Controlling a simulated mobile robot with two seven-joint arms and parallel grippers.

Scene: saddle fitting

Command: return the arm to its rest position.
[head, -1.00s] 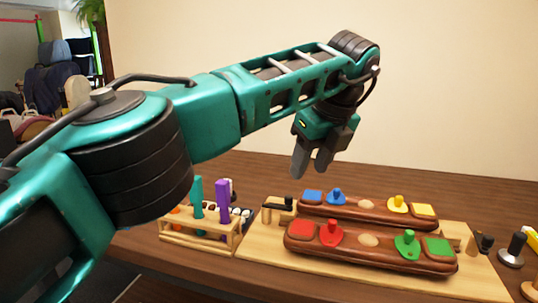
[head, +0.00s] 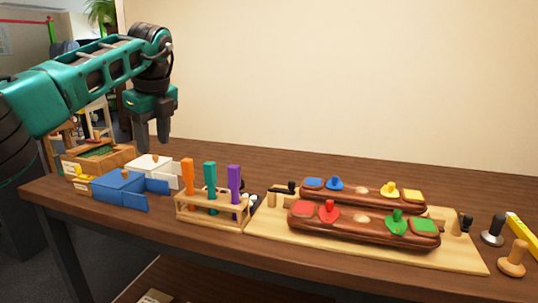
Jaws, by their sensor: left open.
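My left arm comes in from the left in the head view. Its gripper (head: 152,140) hangs with fingers down and apart, open and empty, above the back left of the table, over the area of the boxes. It appears clear of everything; its exact height is hard to tell. My right gripper is not in view.
A wooden table (head: 330,270) bears a blue box (head: 122,187), a white box (head: 155,169), a wooden rack (head: 212,210) of coloured tools, and a board (head: 455,258) with two brown saddle bars (head: 362,222). Stamps (head: 512,258) stand at right. The table's back middle is clear.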

